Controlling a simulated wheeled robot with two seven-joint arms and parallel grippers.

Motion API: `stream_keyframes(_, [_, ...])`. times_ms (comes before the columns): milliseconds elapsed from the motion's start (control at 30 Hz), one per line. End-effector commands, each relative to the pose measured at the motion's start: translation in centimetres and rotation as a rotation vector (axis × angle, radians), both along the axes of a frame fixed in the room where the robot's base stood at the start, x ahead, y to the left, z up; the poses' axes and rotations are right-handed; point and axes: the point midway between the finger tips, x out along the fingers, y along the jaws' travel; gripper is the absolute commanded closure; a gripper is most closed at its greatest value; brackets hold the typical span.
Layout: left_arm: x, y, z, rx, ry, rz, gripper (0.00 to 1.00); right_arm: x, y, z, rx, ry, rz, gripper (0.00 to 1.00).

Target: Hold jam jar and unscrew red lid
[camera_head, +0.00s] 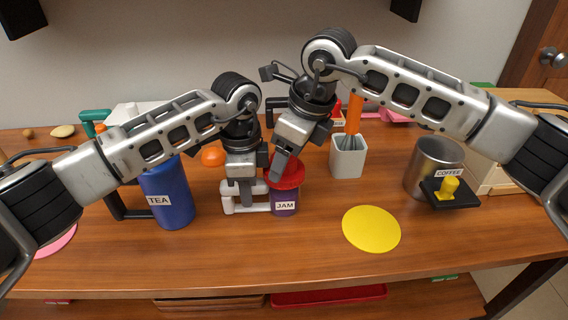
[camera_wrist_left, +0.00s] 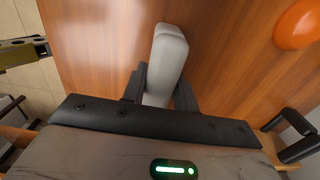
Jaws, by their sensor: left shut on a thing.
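The purple jam jar (camera_head: 286,209) stands on the wooden table, labelled JAM, with the red lid (camera_head: 291,174) on top. A white handle (camera_head: 231,206) extends from the jar's left side. My left gripper (camera_head: 245,194) points down and is shut on this handle; in the left wrist view the pale handle (camera_wrist_left: 166,60) sits between the dark fingers. My right gripper (camera_head: 281,168) comes down tilted over the red lid, with a finger in front of it. Its jaw opening and its contact with the lid are not clear.
A blue TEA canister (camera_head: 171,200) stands close left. An orange fruit (camera_head: 212,156) lies behind. The table front is clear.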

Motion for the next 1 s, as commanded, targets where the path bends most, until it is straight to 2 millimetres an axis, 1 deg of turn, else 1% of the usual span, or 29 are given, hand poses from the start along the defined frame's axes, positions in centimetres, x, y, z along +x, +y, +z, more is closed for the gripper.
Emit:
stream_keyframes(67, [0.0, 0.0, 0.1, -0.001, -0.001, 0.0, 1.0, 0.0, -0.1, 0.4, 0.0, -0.001, 0.0, 0.33])
stream_keyframes(167, [0.0, 0.0, 0.1, -0.001, -0.001, 0.0, 1.0, -0.1, -0.4, 1.5, 0.001, -0.003, -0.001, 0.33])
stream_keyframes(500, [0.0, 0.0, 0.1, -0.001, -0.001, 0.0, 1.0, -1.2, -2.2, 8.2, 0.001, -0.004, -0.002, 0.33])
stream_keyframes(600, [0.0, 0.0, 0.1, -0.001, -0.001, 0.0, 1.0, -1.4, -2.6, 9.7, 0.001, -0.002, -0.002, 0.33])
stream_keyframes(700, [0.0, 0.0, 0.1, -0.001, -0.001, 0.0, 1.0, -1.6, -2.9, 10.8, 0.0, -0.002, -0.002, 0.33])
stream_keyframes(800, [0.0, 0.0, 0.1, -0.001, -0.001, 0.0, 1.0, -1.7, -3.0, 11.3, 0.001, 0.0, -0.001, 0.33])
stream_keyframes(1000, [0.0, 0.0, 0.1, -0.001, -0.001, 0.0, 1.0, -1.8, -3.1, 11.5, 0.001, 0.001, -0.001, 0.33])
